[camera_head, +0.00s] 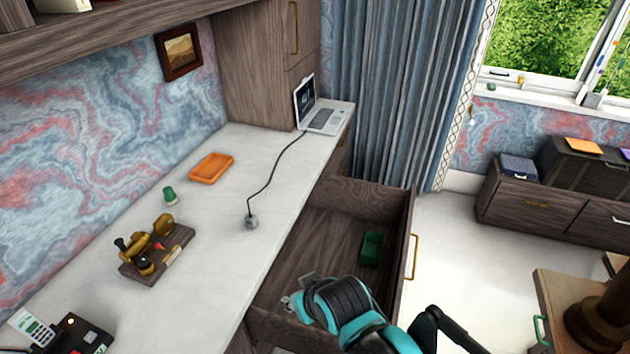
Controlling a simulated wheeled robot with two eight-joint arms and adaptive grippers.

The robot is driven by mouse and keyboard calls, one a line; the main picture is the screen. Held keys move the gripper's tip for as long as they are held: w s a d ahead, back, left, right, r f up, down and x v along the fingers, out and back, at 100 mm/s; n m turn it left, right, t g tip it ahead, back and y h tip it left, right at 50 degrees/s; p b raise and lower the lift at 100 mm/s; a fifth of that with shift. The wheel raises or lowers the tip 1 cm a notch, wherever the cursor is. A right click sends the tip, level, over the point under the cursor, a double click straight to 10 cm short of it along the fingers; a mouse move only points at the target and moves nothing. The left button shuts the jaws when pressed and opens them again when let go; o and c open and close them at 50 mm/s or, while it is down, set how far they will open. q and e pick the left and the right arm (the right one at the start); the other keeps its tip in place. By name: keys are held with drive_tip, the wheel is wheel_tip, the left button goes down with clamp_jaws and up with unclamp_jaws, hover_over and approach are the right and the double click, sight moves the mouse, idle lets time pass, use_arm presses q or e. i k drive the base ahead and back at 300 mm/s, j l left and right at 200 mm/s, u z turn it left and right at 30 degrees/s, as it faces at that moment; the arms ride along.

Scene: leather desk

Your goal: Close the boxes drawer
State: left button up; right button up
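The wooden drawer (325,240) under the white desk is pulled well out. Its front panel (405,240) with a gold handle (414,257) faces right. A small green box (371,248) lies inside, near the front panel. A teal and black arm, which I take to be my right, comes in from the bottom right. My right gripper (298,290) is at the near end of the drawer, left of the front panel. Small grey parts show at its tip, but the arm hides most of it. I cannot tell if it touches the drawer. My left gripper is not in view.
The white desk top (225,225) holds a laptop (322,115), an orange tray (211,168), a corded grey object (251,221) and a brass device on a wooden base (155,250). A wooden piece of furniture (560,290) stands at right. Light floor is open beyond the drawer front.

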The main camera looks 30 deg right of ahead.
sight(326, 238)
drive_tip(key=k+l+z, duration=0.2)
drive_tip(key=l+z, duration=0.15)
drive_tip(key=k+l+z, duration=0.1)
drive_tip(key=l+z, duration=0.3)
drive_tip(key=l, duration=0.15)
drive_tip(key=l+z, duration=0.35)
drive_tip(key=l, duration=0.15)
drive_tip(key=k, duration=0.05)
